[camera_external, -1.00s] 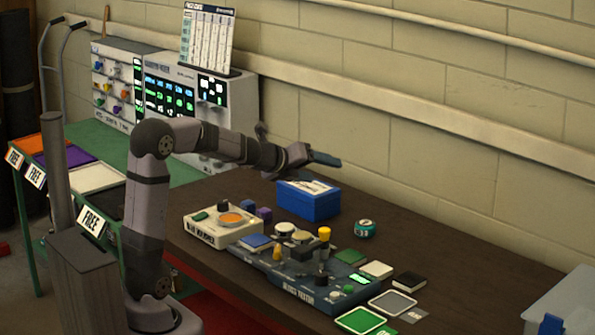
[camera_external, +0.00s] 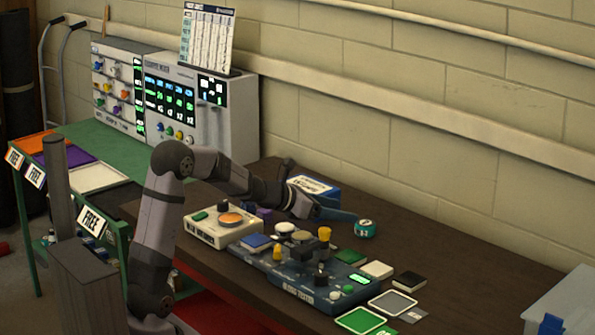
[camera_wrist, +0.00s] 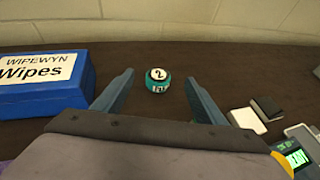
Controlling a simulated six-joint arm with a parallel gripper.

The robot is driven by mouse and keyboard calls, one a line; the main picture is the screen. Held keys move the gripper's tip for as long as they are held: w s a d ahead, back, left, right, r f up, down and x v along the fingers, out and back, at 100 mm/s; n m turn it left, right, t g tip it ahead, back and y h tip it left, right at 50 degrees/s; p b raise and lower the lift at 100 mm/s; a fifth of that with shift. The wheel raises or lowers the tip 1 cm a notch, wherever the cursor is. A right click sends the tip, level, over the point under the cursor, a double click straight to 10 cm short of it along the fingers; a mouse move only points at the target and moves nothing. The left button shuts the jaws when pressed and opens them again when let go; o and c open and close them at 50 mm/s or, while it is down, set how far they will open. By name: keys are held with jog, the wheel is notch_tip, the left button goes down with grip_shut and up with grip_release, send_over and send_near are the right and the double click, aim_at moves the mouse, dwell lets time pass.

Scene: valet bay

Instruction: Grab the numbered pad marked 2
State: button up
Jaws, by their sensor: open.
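The numbered pad (camera_wrist: 158,86) is a small round teal puck with a white disc marked 2 on top. It rests on the dark tabletop in the wrist view, and in the external view it stands right of the blue box (camera_external: 365,229). My gripper (camera_wrist: 159,77) is open and empty, with its two blue fingers spread to the left and right of the pad in the wrist view. In the external view my gripper (camera_external: 345,217) is just left of the pad and reaches towards it. I cannot tell whether the fingertips are at its height.
A blue wipes box (camera_wrist: 45,98) stands close left of my left finger. A white pad (camera_wrist: 247,120) and a black pad (camera_wrist: 267,106) lie to the right. A tester console (camera_external: 300,275) sits in front. The tabletop behind the numbered pad is clear up to the wall.

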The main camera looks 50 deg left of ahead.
aim_at(357, 225)
notch_tip(357, 225, down, 4)
jog(key=shift+r, duration=0.2)
jog(key=shift+r+p+x, duration=0.1)
jog(key=shift+p+x, duration=0.5)
jog(key=shift+x, duration=1.25)
jog(key=shift+r+p+x, duration=0.15)
jog(key=shift+p+x, duration=0.4)
jog(key=shift+x, duration=1.3)
jog(key=c, duration=1.1)
